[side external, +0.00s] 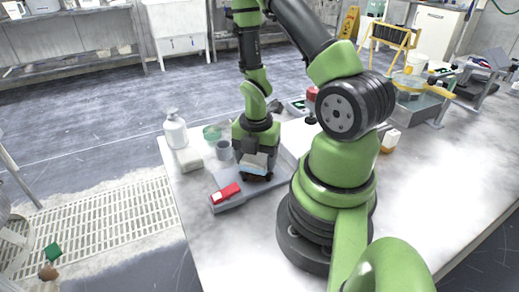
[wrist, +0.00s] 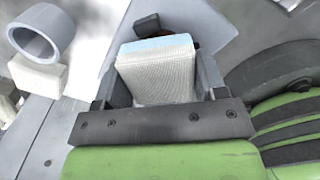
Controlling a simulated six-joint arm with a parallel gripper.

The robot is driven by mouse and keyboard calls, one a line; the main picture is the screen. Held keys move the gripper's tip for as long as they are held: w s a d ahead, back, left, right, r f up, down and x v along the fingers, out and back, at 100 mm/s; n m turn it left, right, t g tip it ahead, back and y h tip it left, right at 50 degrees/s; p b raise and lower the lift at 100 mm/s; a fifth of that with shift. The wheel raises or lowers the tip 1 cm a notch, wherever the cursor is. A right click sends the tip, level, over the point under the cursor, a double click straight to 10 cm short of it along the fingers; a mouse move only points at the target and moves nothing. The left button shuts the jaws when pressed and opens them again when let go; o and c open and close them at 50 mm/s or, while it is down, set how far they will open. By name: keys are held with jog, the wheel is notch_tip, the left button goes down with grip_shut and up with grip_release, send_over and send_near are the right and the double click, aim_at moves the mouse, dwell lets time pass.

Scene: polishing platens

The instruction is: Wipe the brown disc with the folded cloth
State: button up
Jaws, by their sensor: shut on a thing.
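My gripper (wrist: 158,82) is shut on the folded cloth (wrist: 155,62), a thick white woven pad with a pale blue edge, held between its two dark fingers. In the side external view my gripper (side external: 255,168) points down over a grey plate (side external: 232,200) on the bench, with part of the cloth (side external: 260,159) showing. I cannot tell whether the cloth touches anything below.
A red-and-white item (side external: 226,193) lies on the plate's front. A grey cup or ring (side external: 223,150), white block (side external: 188,160), greenish dish (side external: 212,132) and white bottle (side external: 175,131) stand left of my gripper. An orange-and-white box (side external: 390,140) stands right. The bench's front right is clear.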

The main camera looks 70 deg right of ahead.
aim_at(252, 175)
jog(key=shift+a, duration=1.6)
jog(key=shift+d+f, duration=0.1)
jog(key=shift+d, duration=3)
jog(key=shift+r, duration=4.15)
